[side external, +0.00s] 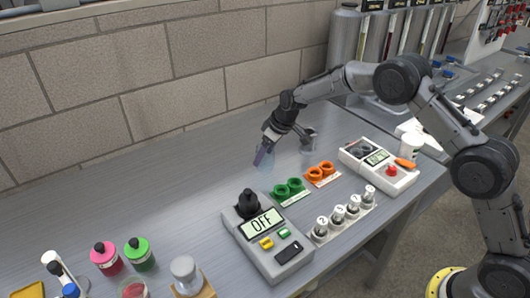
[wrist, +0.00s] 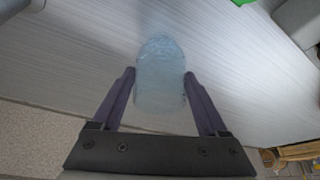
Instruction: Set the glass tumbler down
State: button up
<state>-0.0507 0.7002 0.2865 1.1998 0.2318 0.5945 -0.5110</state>
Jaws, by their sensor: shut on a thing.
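The glass tumbler (wrist: 160,88) is clear and faintly blue. In the wrist view it sits between the two dark purple fingers of my gripper (wrist: 160,76), which is shut on it. In the side view my gripper (side external: 264,154) points down over the bare bench behind the green rings, and the tumbler (side external: 265,167) shows only faintly at the fingertips. I cannot tell whether its base touches the bench or hangs just above it.
Green rings (side external: 288,188), orange rings (side external: 319,171), a grey device reading OFF (side external: 266,238) and a white device (side external: 378,166) stand nearer the front. The bench (side external: 165,205) is clear to the left.

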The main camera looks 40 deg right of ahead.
jog(key=o, duration=1.3)
jog(key=s+f+v, duration=0.1)
jog(key=s+v, duration=0.1)
jog(key=v, duration=0.9)
jog(key=s+a+v, duration=0.1)
jog(key=s+v, duration=0.1)
jog(key=v, duration=0.9)
jog(key=s+d+r+m, duration=0.1)
jog(key=s+r, duration=0.1)
jog(key=s, duration=0.4)
jog(key=s+d+r+m, duration=0.1)
jog(key=s+r, duration=0.2)
jog(key=s, duration=0.4)
jog(key=s+f, duration=0.1)
jog(key=s, duration=0.6)
jog(key=s+d+f+m+t+h, duration=0.1)
jog(key=s, duration=0.5)
jog(key=s+f+m, duration=0.1)
jog(key=s+f, duration=0.1)
jog(key=s, duration=0.5)
jog(key=shift+s+d+f+h, duration=0.15)
jog(key=shift+s+d+h, duration=0.15)
jog(key=shift+s+h, duration=0.1)
